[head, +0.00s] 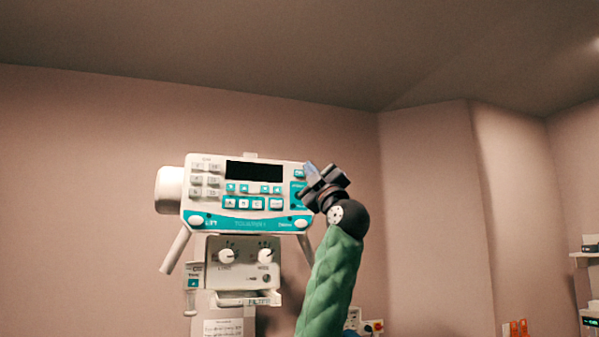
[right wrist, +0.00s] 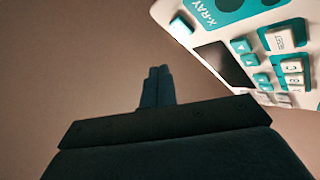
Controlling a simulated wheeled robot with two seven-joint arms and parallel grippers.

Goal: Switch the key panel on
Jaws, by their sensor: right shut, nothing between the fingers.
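The key panel (head: 250,224) is a white and teal console on a stand, with several keys and a dark, blank display (head: 254,171). My right gripper (head: 310,171) is shut and empty at the panel's upper right corner, covering part of its right edge. In the right wrist view the closed fingers (right wrist: 157,84) point up against the plain wall. The panel (right wrist: 205,40) stands to their right there, showing a teal key by the X-RAY label (right wrist: 201,12) and the dark display (right wrist: 222,62). I cannot tell whether the fingers touch the panel. My left gripper is not in view.
Below the panel is a white box with two round knobs (head: 227,256) on the same stand. A white cylinder (head: 169,190) sticks out at the panel's left.

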